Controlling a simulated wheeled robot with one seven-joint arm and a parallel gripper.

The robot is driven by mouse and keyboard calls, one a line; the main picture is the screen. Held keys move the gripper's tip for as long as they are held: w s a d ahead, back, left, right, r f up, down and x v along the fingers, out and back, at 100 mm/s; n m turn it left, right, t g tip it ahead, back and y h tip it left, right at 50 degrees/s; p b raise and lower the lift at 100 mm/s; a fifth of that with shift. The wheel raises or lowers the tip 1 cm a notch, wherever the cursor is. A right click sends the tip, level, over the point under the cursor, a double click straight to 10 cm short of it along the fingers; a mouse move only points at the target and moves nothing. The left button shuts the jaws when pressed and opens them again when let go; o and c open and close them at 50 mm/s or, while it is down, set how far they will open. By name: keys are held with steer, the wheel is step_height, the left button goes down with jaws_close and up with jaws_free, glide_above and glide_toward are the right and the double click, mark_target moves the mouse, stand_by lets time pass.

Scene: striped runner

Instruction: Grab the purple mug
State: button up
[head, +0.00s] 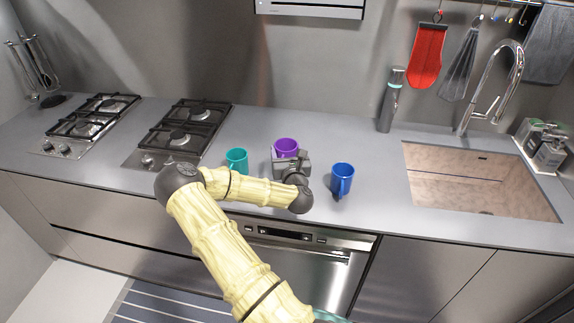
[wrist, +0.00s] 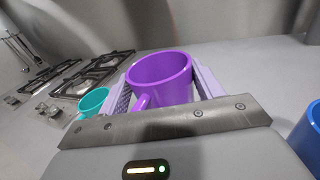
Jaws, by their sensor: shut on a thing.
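The purple mug (head: 287,147) is on or just above the grey counter, between a teal mug and a blue mug. My gripper (head: 289,163) is at the near side of the purple mug and hides its lower part in the head view. In the wrist view the purple mug (wrist: 161,75) is upright between the two fingers of my gripper (wrist: 161,88), which are shut on it. Its handle points toward the camera at the lower left. I cannot tell whether its base touches the counter.
The teal mug (head: 237,160) stands close on the left and the blue mug (head: 342,179) on the right. Two gas hobs (head: 184,134) lie to the left. A sink (head: 480,181) and tap are to the right. The counter (head: 365,150) behind the blue mug is clear.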

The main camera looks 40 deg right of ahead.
step_height(320, 180, up, 3)
steer(key=shift+r, duration=0.15)
stand_by(0.4)
